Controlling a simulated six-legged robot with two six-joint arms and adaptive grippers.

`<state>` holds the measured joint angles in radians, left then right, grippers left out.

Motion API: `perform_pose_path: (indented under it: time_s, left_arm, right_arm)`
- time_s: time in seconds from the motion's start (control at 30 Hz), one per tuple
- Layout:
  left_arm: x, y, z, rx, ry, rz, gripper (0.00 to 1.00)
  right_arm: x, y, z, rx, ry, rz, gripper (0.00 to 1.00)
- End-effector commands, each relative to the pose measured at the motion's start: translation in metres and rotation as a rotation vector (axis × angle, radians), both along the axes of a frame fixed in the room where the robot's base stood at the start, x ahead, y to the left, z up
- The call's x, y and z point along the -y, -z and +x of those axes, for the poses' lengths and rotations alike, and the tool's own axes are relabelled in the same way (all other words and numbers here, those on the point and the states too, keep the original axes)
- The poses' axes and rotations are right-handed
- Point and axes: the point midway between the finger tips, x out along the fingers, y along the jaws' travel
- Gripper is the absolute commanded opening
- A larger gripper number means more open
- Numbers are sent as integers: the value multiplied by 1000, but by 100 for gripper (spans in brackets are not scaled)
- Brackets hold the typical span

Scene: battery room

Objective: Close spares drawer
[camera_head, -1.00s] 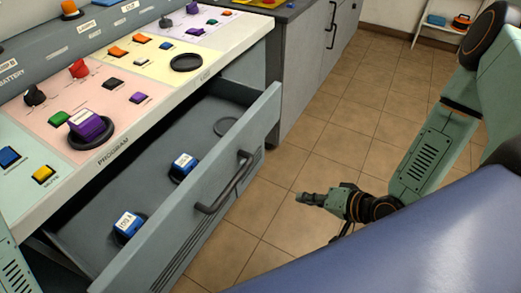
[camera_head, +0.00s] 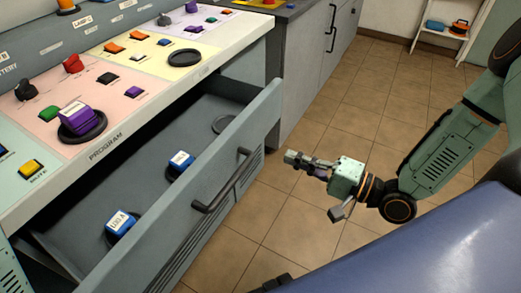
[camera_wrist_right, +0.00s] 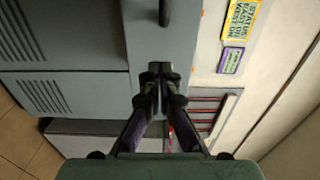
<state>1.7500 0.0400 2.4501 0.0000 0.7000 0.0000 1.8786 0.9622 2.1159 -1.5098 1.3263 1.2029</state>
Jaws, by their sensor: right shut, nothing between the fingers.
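The grey spares drawer (camera_head: 190,215) stands open below the console in the head view. Its front has a dark bar handle (camera_head: 225,182). Inside lie two blue blocks with white labels, one (camera_head: 179,163) further back and one (camera_head: 121,225) nearer. A round recess (camera_head: 224,124) near the far end is empty. My right gripper (camera_head: 290,157) is shut and empty, to the right of the drawer front and apart from it. In the right wrist view, its closed fingertips (camera_wrist_right: 160,68) show before a grey panel; a dark bar (camera_wrist_right: 165,12) lies ahead. My left gripper is not in view.
The console top (camera_head: 110,90) above the drawer carries knobs, buttons and a purple block (camera_head: 75,116). A grey cabinet (camera_head: 300,80) stands beyond the drawer. Tiled floor (camera_head: 310,215) is clear around my right gripper. A white shelf (camera_head: 450,30) stands at the far right.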

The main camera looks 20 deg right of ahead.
Motion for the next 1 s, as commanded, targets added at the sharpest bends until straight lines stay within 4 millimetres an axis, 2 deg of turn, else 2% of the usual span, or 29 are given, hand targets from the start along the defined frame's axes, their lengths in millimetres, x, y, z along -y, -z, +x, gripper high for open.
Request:
perform_pose_path:
  time_s: [0.1, 0.6, 1.0]
  left_arm:
    - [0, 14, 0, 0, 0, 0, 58]
    - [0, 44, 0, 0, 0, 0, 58]
    - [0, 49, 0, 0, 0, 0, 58]
  right_arm:
    - [-12, 3, 13, 1, -6, -2, 0]
    - [-48, 2, 60, 1, -4, -3, 0]
    - [-56, 0, 72, 0, 1, -1, 0]
